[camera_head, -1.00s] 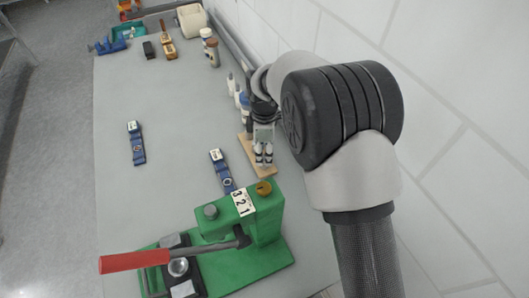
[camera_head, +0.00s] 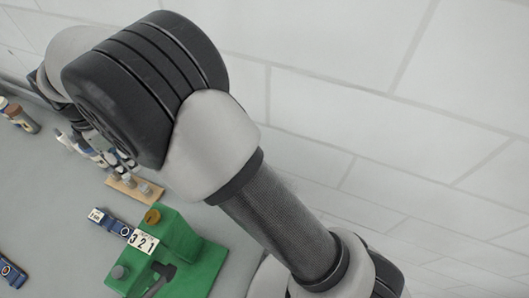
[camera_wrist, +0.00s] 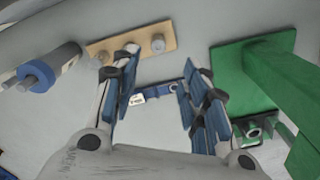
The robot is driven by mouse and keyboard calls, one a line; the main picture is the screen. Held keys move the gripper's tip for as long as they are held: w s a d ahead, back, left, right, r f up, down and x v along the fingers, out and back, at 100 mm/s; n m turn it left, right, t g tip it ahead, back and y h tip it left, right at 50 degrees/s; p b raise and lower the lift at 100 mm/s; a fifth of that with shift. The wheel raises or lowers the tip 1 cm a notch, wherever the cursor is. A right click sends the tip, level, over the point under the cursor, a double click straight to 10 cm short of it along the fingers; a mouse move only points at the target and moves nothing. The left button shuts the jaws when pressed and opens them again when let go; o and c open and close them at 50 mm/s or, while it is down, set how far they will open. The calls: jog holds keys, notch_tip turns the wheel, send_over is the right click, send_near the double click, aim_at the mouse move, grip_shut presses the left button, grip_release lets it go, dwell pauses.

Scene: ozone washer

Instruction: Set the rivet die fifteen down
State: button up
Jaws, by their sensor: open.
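A wooden block with metal studs (camera_head: 128,189) lies on the table beside the gripper. In the wrist view the block (camera_wrist: 98,50) is beyond the left finger, and two studs show on it. A dark blue tool with a white label (camera_head: 108,221) lies flat near the green press. It also shows between my fingers in the wrist view (camera_wrist: 172,89). I cannot tell which thing is the rivet die fifteen.
A green press (camera_head: 185,248) marked 3 2 1 stands right of the blue tool. A second blue tool (camera_head: 10,270) is at the left edge, and a brown-capped bottle (camera_head: 19,118) lies above it in the picture. Grey table between the tools is clear.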

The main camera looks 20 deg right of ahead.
jog(key=s+d+r+m+t, duration=0.1)
jog(key=s+d+r+m, duration=0.2)
jog(key=d+r+m, duration=0.65)
jog(key=s+d+r+m+t, duration=0.15)
jog(key=d+r, duration=0.45)
jog(key=d, duration=0.8)
jog(key=s+d+f+m+t, duration=0.1)
jog(key=s+d+m+t, duration=0.1)
jog(key=s+d+m, duration=0.9)
jog(key=s+d, duration=0.2)
jog(key=s, duration=0.3)
jog(key=shift+s+d+f, duration=0.25)
jog(key=shift+s, duration=0.05)
notch_tip(320, 180, down, 3)
jog(key=b, duration=0.3)
jog(key=shift+f, duration=0.1)
